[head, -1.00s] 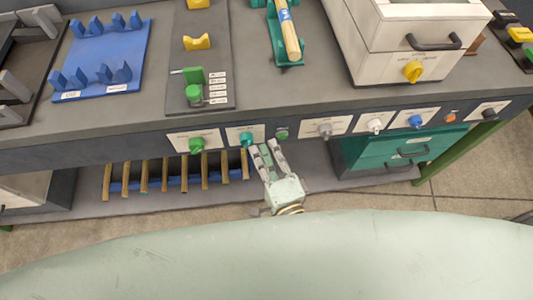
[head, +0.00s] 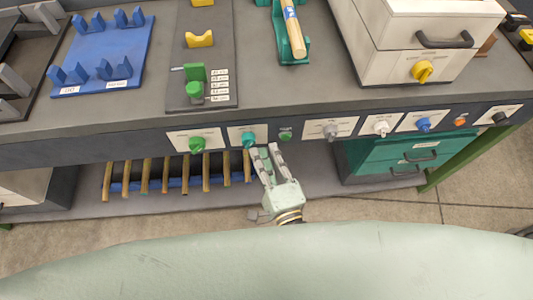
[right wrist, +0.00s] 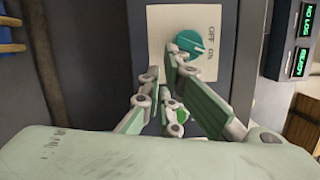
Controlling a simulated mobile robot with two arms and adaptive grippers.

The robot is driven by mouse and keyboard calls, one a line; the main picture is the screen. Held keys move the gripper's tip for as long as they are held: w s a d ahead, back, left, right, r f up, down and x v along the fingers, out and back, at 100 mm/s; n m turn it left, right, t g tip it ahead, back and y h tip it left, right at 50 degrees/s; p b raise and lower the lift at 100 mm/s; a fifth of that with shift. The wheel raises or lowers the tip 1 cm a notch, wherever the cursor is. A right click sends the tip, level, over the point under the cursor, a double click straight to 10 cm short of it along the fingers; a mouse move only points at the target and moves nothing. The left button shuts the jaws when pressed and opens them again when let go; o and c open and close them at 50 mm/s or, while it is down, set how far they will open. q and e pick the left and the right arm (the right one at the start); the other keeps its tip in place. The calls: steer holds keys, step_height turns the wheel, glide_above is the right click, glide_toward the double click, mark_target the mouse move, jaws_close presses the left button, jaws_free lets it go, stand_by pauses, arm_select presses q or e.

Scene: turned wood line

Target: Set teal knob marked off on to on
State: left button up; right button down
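The teal knob (head: 248,140) sits on a white label plate on the bench's front panel. In the right wrist view the teal knob (right wrist: 190,42) shows beside the words OFF and ON, with a light mark towards its right edge. I cannot tell exactly which word the mark meets. My right gripper (head: 264,150) is just below and right of the knob in the head view, its fingers apart with nothing between them. In the right wrist view its fingertips (right wrist: 160,62) are below and left of the knob, apart from it as far as I can tell. My left gripper is out of view.
A green knob (head: 197,144) is left of the teal one, and a small green button (head: 286,135) is to its right. Grey (head: 331,131), white (head: 381,127) and blue (head: 424,124) controls follow along the panel.

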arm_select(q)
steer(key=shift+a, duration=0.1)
arm_select(e)
steer(key=shift+s+a+f, duration=0.1)
steer(key=shift+s+a, duration=0.05)
steer(key=shift+a, duration=0.2)
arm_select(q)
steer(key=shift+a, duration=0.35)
arm_select(e)
steer(key=v, duration=0.8)
steer(key=shift+d, duration=0.35)
